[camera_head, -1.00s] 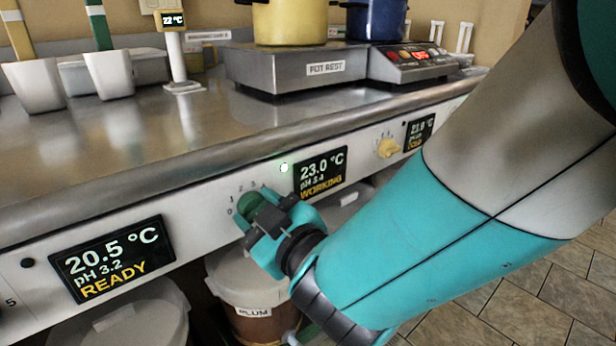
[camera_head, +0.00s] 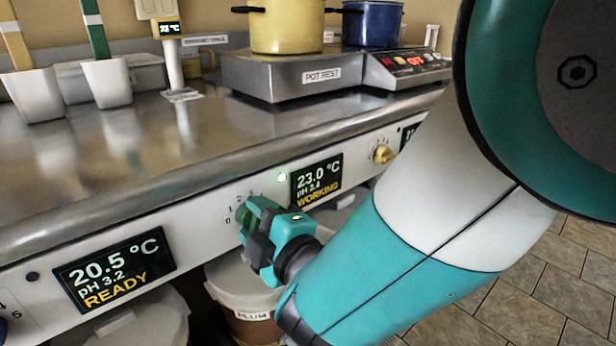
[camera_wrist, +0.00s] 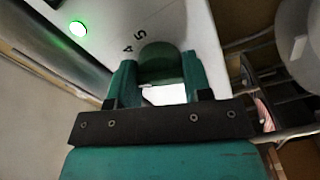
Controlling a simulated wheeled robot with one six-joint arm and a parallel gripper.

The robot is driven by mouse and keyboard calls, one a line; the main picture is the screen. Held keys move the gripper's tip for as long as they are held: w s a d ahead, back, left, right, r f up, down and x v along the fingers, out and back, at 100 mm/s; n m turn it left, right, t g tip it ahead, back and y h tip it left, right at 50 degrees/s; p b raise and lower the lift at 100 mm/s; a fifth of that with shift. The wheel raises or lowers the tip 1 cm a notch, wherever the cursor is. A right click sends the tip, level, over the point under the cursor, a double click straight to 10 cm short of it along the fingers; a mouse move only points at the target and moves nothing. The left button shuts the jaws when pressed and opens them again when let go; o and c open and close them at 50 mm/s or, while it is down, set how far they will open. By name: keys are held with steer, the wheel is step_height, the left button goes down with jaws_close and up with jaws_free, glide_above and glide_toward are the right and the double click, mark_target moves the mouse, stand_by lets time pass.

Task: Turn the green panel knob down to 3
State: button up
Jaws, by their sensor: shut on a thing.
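The green panel knob (camera_head: 244,214) is on the white front panel, below the counter edge, with printed numbers around it. My gripper (camera_head: 256,222) is shut on it and hides most of it in the head view. In the wrist view the green knob (camera_wrist: 160,62) sits between my two teal fingers (camera_wrist: 158,82). The numbers 4 and 5 show beside it there. The knob's pointer is hidden, so I cannot tell its setting. A lit green lamp (camera_head: 282,177) is above and right of the knob, and a display (camera_head: 317,180) beside it reads 23.0 °C, WORKING.
A yellow knob (camera_head: 382,154) is farther right on the panel. A display reading READY (camera_head: 114,268) is to the left. A lidded bucket labelled PLUM (camera_head: 236,284) stands under my gripper. The steel counter (camera_head: 130,165) juts out above the panel.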

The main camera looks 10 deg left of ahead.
steer(key=shift+n, duration=0.3)
steer(key=o, duration=0.9)
